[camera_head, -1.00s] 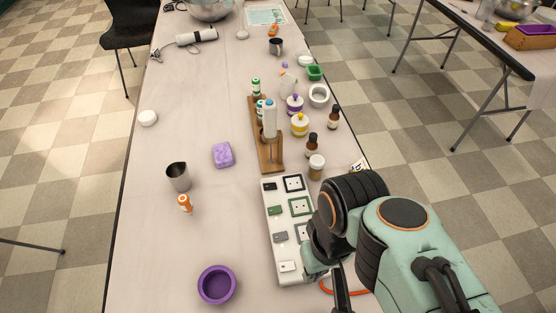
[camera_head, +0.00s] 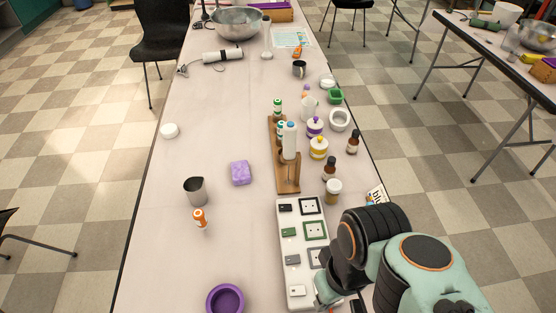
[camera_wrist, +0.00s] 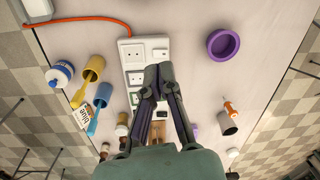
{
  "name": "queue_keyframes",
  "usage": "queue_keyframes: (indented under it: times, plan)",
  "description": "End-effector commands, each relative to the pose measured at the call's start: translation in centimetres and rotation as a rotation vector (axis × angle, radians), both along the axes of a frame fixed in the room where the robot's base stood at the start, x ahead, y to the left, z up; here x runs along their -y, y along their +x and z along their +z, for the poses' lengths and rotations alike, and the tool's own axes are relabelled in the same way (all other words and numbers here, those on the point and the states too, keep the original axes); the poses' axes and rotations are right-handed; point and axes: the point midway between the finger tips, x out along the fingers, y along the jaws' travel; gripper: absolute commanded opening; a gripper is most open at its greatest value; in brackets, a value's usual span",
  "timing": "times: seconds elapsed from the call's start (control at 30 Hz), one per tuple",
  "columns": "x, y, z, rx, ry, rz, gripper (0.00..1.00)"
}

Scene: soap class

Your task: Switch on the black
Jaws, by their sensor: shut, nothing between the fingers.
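The white power strip (camera_head: 292,275) lies lengthwise on the table, with a column of coloured switches beside framed sockets. The black switch (camera_head: 285,208) is at its far end, left of the black-framed socket (camera_head: 311,206). Green, grey and white switches follow toward the near end. I cannot tell which way the black switch is tipped. The strip also shows in the wrist view (camera_wrist: 131,52). My gripper (camera_wrist: 158,72) is shut and empty there, appearing over the strip's switch side and hiding part of it. In the head view my arm hides the strip's near right side.
A wooden rack (camera_head: 285,180) with bottles stands just beyond the strip. A purple bowl (camera_head: 225,299) is to the left. An orange cable (camera_wrist: 85,19) leaves the strip. The table left of the strip is mostly clear.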

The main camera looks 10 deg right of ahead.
Motion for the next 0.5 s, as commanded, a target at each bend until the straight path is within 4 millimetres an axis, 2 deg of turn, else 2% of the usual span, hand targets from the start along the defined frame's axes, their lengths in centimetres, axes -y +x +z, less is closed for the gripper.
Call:
queue_keyframes:
  times: [0.07,0.17,0.27,0.33,0.4,0.5]
  plan:
    - [-0.1,0.8,0.5,0.040,0.002,0.137,0.00]
    - [-0.3,3.6,2.9,0.155,-0.010,0.372,0.00]
    - [-0.5,7.9,5.4,0.241,-0.038,0.634,0.00]
    - [-0.6,11.5,6.7,0.283,-0.061,0.815,0.00]
    - [-0.7,14.9,7.4,0.307,-0.081,0.966,0.00]
    - [-0.9,19.6,7.2,0.323,-0.096,1.140,0.00]
